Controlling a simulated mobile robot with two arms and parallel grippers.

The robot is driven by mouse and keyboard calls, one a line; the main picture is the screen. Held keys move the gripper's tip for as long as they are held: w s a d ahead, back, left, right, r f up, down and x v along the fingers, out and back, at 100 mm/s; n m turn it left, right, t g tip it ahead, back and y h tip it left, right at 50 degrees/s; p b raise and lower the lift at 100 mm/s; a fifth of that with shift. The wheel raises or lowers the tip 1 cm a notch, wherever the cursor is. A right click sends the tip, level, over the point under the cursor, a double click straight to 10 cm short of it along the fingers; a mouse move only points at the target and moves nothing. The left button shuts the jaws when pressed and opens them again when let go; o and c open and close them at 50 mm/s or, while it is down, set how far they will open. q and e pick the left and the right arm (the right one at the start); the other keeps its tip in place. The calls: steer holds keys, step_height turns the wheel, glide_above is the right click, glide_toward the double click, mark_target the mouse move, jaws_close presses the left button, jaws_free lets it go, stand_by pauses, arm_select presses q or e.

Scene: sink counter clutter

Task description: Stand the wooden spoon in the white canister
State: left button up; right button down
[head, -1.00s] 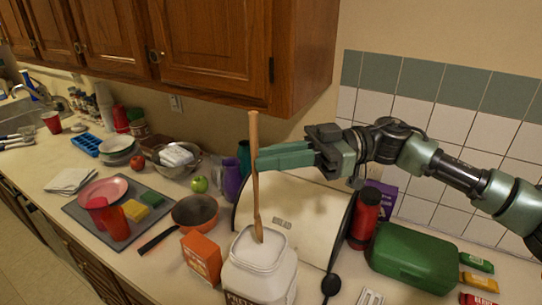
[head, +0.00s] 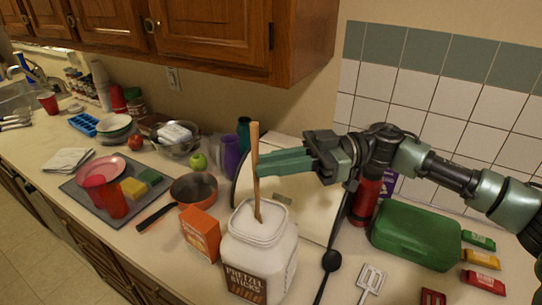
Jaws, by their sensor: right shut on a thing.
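The wooden spoon (head: 256,190) is upright, its handle end above my right gripper (head: 257,163), whose fingers are shut on it from the right. The white canister (head: 270,255), an open-topped jar with a pretzel sticks label, stands on the counter right below. The spoon's lower end is at the canister's mouth and appears to pass just inside it; its very tip is hidden. My left gripper is not in view.
An orange box (head: 201,234) and a pan (head: 194,188) stand left of the canister. A cream bread box (head: 300,200) is behind. A black spoon (head: 331,261), a slotted turner (head: 370,279) and a green case (head: 415,235) are to the right.

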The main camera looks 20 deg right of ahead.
step_height(320, 180, down, 6)
steer(key=b, duration=0.2)
stand_by(0.4)
steer(key=shift+f, duration=0.1)
steer(key=c, duration=1.4)
jaws_free()
steer(key=shift+o, duration=0.2)
steer(key=d+b, duration=0.3)
steer(key=d, duration=0.4)
steer(key=shift+d, duration=0.4)
